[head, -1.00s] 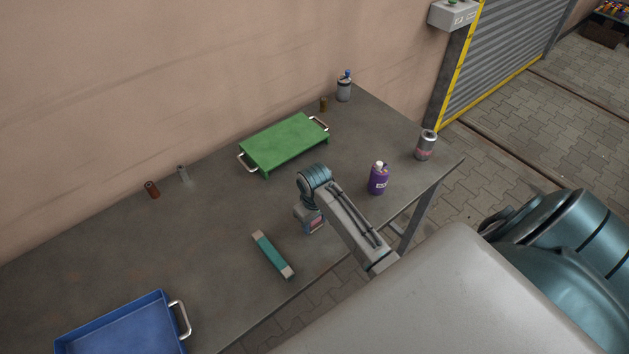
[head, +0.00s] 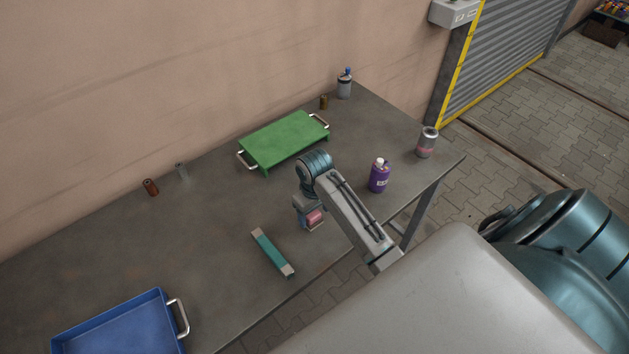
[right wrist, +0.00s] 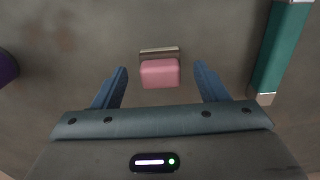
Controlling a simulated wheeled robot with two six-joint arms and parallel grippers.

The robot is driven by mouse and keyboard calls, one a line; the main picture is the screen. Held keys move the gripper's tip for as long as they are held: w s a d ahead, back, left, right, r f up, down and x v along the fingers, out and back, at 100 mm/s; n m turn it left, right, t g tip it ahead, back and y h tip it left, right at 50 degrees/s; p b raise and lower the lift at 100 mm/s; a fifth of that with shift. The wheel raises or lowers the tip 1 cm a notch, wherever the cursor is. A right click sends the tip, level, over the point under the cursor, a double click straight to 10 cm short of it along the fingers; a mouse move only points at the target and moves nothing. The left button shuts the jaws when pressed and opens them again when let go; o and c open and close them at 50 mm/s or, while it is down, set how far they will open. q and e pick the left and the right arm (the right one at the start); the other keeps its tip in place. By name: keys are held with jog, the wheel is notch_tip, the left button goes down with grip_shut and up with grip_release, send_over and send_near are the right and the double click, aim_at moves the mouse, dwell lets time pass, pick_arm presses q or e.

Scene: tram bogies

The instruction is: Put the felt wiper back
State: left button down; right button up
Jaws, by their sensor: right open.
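A small pink block with a brown and pale edge strip (right wrist: 160,74), which looks like the felt wiper, lies on the grey table between the spread fingers of my right gripper in the right wrist view. It also shows in the head view (head: 315,216), partly hidden by that gripper. My right gripper (head: 308,222) is open near the table's front edge, with nothing held; whether its fingers are level with the block I cannot tell. My left gripper is out of view.
A teal bar with pale ends (head: 272,252) lies beside the gripper. A purple bottle (head: 379,178) and a can (head: 426,143) stand to its right. A green raised tray (head: 283,141) stands behind; a blue tray (head: 163,297) is front left. Small cylinders stand near the wall.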

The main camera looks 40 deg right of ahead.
aim_at(314, 215)
notch_tip(314, 215, up, 4)
jog(key=shift+r+b, duration=0.1)
jog(key=shift+b, duration=0.4)
notch_tip(314, 215, up, 3)
jog(key=shift+r+p, duration=0.2)
jog(key=shift+p, duration=0.8)
jog(key=shift+r+p, duration=0.45)
